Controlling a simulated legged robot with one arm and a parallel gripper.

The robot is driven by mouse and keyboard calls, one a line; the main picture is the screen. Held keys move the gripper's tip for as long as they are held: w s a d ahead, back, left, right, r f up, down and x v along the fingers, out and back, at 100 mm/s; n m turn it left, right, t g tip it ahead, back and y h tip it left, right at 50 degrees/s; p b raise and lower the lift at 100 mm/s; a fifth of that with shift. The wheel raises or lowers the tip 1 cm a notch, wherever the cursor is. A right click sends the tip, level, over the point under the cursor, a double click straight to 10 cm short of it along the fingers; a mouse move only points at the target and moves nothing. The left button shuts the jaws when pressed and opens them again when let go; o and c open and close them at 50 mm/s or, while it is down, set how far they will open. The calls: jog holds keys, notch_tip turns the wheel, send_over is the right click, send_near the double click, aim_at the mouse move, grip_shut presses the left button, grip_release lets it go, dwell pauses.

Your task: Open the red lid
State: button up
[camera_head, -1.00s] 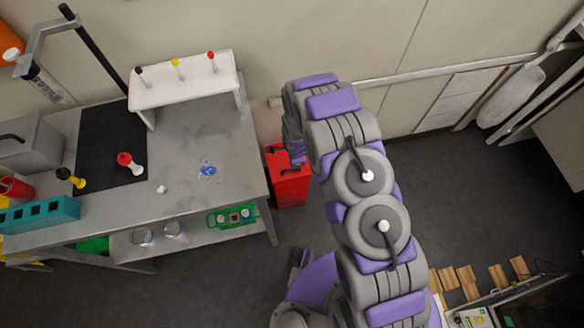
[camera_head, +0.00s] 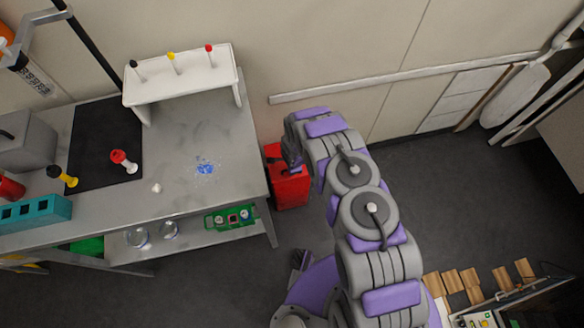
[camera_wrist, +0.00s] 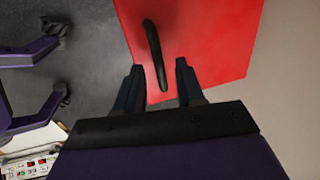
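The red lid (camera_wrist: 205,38) fills the upper middle of the wrist view, with a black curved handle (camera_wrist: 153,50) standing on it. My gripper (camera_wrist: 160,75) points at the lid, its two dark fingers apart. The lower end of the handle lies between the fingertips in the picture; whether they touch it I cannot tell. In the head view the red box (camera_head: 289,187) stands on the floor beside the table, partly hidden behind my arm. My gripper is not clearly visible there.
A grey table (camera_head: 190,200) stands left of the box, carrying a white rack (camera_head: 180,90), a black mat (camera_head: 88,165) and a teal block (camera_head: 35,212). A wall with a rail (camera_head: 360,83) is behind. Wooden blocks (camera_head: 468,281) lie at the lower right. Dark floor is free to the right.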

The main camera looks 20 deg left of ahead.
jog(key=shift+f, duration=0.2)
jog(key=shift+c, duration=0.5)
grip_shut()
dwell(0.9)
